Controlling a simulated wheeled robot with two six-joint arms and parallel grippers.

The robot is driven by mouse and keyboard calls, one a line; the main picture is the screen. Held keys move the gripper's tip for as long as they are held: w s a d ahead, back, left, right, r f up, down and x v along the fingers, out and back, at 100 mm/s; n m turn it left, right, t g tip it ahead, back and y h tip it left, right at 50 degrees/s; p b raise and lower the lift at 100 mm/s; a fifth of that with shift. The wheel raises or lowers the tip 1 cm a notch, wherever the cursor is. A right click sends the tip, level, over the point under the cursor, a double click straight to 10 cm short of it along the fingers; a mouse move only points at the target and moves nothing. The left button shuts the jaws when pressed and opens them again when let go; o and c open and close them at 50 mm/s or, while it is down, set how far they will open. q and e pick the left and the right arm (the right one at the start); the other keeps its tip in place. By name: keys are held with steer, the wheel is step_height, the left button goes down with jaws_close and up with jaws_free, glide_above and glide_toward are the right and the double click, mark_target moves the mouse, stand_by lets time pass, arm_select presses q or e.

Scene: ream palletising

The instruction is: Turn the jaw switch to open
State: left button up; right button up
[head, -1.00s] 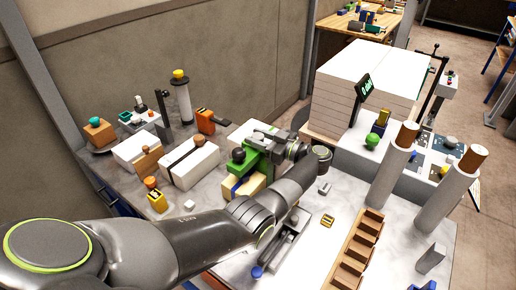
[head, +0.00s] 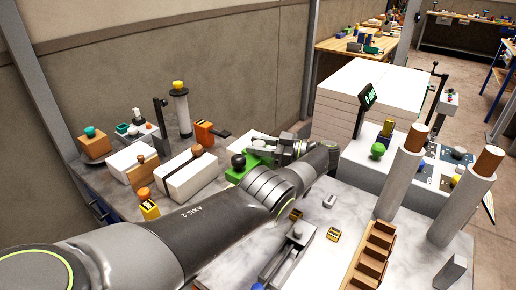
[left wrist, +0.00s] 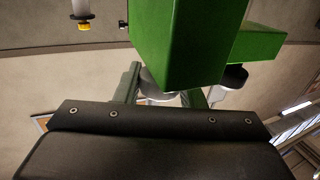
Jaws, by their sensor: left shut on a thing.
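My left gripper (head: 268,156) is over the far middle of the grey table, beside a green block-like part (head: 248,170) with a dark round knob (head: 238,160). In the left wrist view the green part (left wrist: 185,45) fills the upper middle, right in front of the fingers. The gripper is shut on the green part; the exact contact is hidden. A dark round knob (left wrist: 233,77) shows under its right side. I cannot make out which part is the jaw switch. My right gripper is not in view.
Wrapped white reams (head: 193,177) lie to the left, and a tall white stack (head: 345,105) stands behind right. Two grey cylinders with brown tops (head: 402,170) and a wooden slotted rack (head: 370,255) stand at right. My left arm covers much of the middle.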

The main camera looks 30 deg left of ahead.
mark_target(259, 143)
arm_select(q)
steer(key=shift+g, duration=0.3)
stand_by(0.5)
steer(key=o, duration=1)
steer(key=shift+r, duration=0.1)
step_height(259, 143, up, 10)
steer(key=p, duration=0.9)
steer(key=shift+p, duration=0.35)
steer(key=shift+f, duration=0.25)
